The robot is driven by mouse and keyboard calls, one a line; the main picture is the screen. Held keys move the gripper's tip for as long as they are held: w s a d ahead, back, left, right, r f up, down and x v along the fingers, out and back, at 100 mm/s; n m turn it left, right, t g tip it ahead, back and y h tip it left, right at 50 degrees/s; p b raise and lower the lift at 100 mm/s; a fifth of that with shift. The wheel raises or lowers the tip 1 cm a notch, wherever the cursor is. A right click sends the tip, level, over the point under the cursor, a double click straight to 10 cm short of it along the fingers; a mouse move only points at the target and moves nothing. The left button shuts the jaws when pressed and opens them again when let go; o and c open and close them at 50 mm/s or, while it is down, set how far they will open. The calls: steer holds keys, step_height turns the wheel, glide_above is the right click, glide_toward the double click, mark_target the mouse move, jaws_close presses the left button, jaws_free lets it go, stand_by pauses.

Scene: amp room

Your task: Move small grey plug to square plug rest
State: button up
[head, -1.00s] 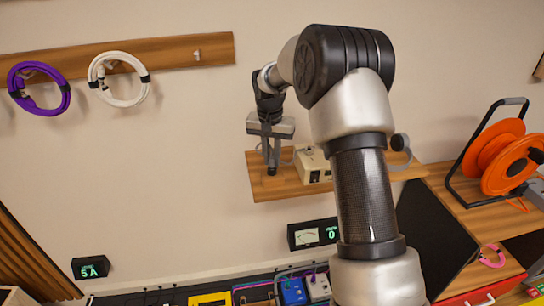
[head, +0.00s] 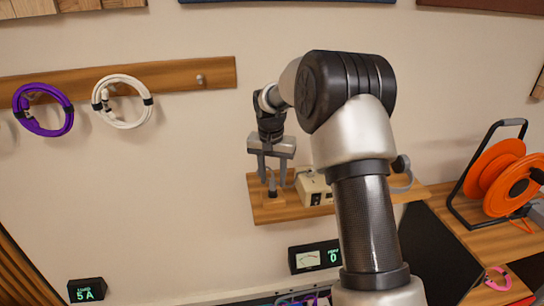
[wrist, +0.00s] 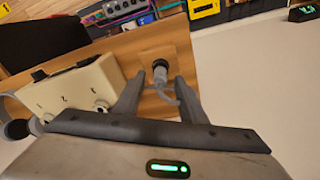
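The small grey plug (wrist: 160,76) has a grey body and a black end, with a grey cable curling off it. It stands on the square plug rest (wrist: 150,53), a wooden block on the wall shelf; the rest also shows in the head view (head: 273,202). My gripper (head: 272,182) is open. In the wrist view its two fingers (wrist: 159,82) lie on either side of the plug, with visible gaps between them and it. Whether the plug is fully seated in the rest I cannot tell.
A cream box (wrist: 75,97) with numbered sockets stands on the shelf (head: 300,213) close beside my gripper. A meter (head: 314,257) is below the shelf. An orange cable reel (head: 497,180) stands at the right. Purple (head: 42,131) and white (head: 122,124) cables hang at the left.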

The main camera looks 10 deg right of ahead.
step_height(320, 180, up, 16)
steer(key=s, duration=0.2)
steer(key=shift+a, duration=0.4)
steer(key=shift+r, duration=0.15)
